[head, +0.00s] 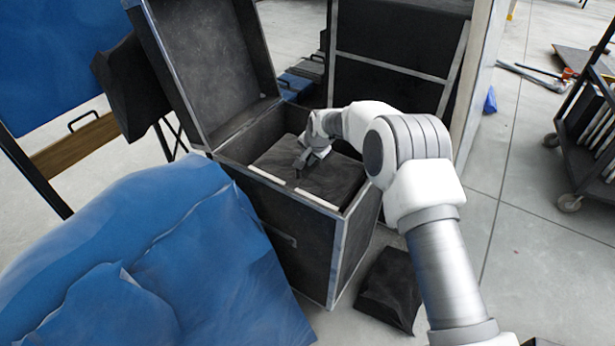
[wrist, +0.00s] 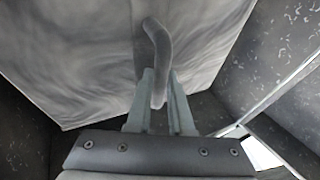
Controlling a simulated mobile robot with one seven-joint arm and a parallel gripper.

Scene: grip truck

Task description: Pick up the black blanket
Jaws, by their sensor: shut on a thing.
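The black blanket (head: 330,182) lies folded inside an open black case (head: 335,255), below its rim. It fills most of the wrist view as a grey, wrinkled surface (wrist: 70,65). My gripper (head: 300,172) reaches into the case from above, at the blanket's near left part. In the wrist view my gripper (wrist: 160,82) is shut on a raised, narrow strip of the blanket (wrist: 156,45) that stands between the two fingers. The blanket's underside is hidden.
The case's lid (head: 208,65) stands open at the back left. Blue fabric (head: 150,265) is heaped at the left. A dark, flat item (head: 390,288) lies on the floor right of the case. A wheeled cart (head: 590,130) stands at the far right, with clear floor before it.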

